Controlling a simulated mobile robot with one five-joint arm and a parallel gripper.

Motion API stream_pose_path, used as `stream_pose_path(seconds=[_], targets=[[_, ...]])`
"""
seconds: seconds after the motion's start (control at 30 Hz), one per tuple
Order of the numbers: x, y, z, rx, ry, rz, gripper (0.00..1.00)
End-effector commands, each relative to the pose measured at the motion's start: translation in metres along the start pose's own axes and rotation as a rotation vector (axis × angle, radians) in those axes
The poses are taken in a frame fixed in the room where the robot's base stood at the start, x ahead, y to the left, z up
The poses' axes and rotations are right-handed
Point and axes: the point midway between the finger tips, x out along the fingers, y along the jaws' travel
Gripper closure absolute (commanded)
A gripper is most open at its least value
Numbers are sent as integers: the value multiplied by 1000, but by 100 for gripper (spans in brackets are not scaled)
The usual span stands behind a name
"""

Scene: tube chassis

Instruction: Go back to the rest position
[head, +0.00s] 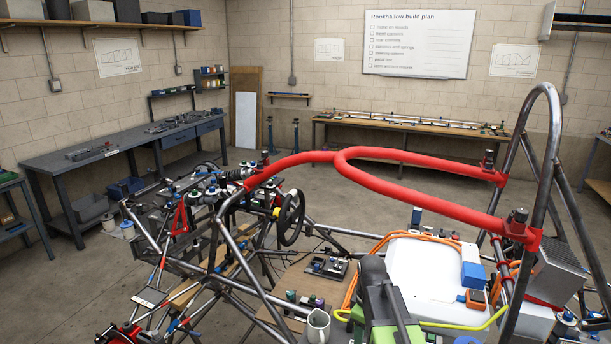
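I cannot make out the fingers of my gripper anywhere in the head view. A dark grey and green piece (385,308) rises from the bottom edge, right of the middle; I cannot tell whether it is part of my arm. The tube chassis (262,291) fills the lower part of the view. A red Y-shaped tube (405,182) runs along its top, joining the roll hoop (553,185) at the right with clamps at its ends.
A white tank (420,265) with orange hoses and a black steering wheel (290,217) sit inside the chassis. A jug (318,326) stands near the bottom edge. Workbenches line the left wall (125,150) and back wall (410,130).

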Motion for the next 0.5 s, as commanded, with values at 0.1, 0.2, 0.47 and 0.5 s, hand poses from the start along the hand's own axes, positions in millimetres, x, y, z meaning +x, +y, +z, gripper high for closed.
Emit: stream_pose_path(seconds=[0.1, 0.2, 0.47, 0.5], targets=[[38, -41, 25, 283, -1, 0, 55], [36, -58, 37, 518, -1, 1, 55], [32, -65, 42, 914, -1, 1, 55], [32, -64, 42, 932, -1, 1, 55]])
